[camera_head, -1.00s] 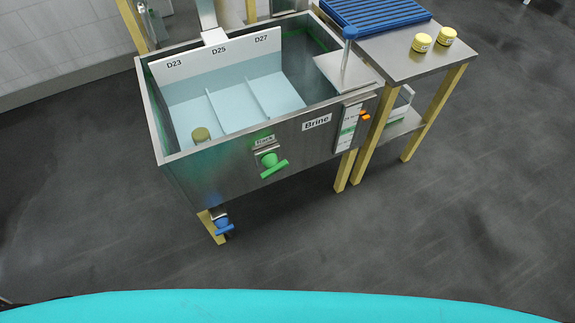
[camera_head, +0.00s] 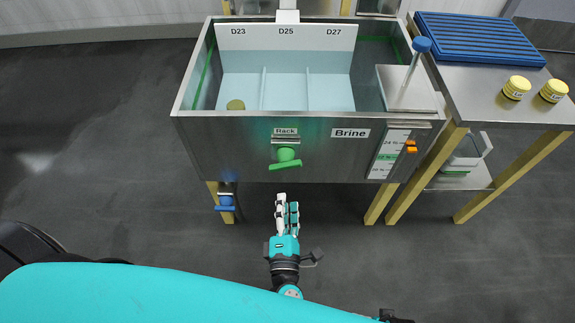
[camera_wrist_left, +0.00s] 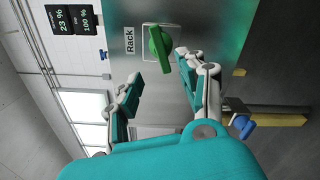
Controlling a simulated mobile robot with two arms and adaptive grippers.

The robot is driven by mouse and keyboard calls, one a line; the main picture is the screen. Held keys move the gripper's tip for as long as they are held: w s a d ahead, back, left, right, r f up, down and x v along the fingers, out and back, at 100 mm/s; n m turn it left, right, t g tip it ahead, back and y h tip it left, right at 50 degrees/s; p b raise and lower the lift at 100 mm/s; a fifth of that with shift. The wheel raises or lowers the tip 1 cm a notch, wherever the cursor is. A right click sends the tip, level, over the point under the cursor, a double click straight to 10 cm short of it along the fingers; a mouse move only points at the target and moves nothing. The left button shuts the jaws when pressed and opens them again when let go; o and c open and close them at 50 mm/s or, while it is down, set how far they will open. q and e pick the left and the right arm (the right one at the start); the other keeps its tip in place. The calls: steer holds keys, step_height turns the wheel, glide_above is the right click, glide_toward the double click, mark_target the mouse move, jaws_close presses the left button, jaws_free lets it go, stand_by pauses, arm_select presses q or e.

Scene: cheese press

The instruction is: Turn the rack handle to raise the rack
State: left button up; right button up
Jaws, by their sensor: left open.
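The green rack handle (camera_head: 286,158) is on the front wall of the brine tank, under the "Rack" label (camera_head: 285,131). Its bar is slightly tilted, with the right end higher. My left gripper (camera_head: 287,200) is open and empty, below the handle and apart from it, pointing at the tank front. In the left wrist view the handle (camera_wrist_left: 160,46) shows ahead, beyond and between the two open fingers (camera_wrist_left: 158,80). The rack (camera_head: 308,90), pale with dividers and a D23, D25, D27 back plate, sits in the tank (camera_head: 232,142). My right gripper is not seen.
A blue valve (camera_head: 226,202) is low at the tank's left leg. A blue-knobbed rod (camera_head: 411,72) rises at the tank's right. The floor in front is clear.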

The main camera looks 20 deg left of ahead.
mark_target(287, 169)
arm_select(q)
steer(key=x, duration=1.1)
steer(key=shift+w+f+b, duration=0.1)
steer(key=shift+w+b, duration=0.1)
steer(key=shift+b, duration=0.2)
steer(key=shift+w+a, duration=0.15)
steer(key=shift+w, duration=0.25)
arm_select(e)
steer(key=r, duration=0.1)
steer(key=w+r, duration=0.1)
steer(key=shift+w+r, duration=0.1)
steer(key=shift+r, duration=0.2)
arm_select(q)
jaws_close()
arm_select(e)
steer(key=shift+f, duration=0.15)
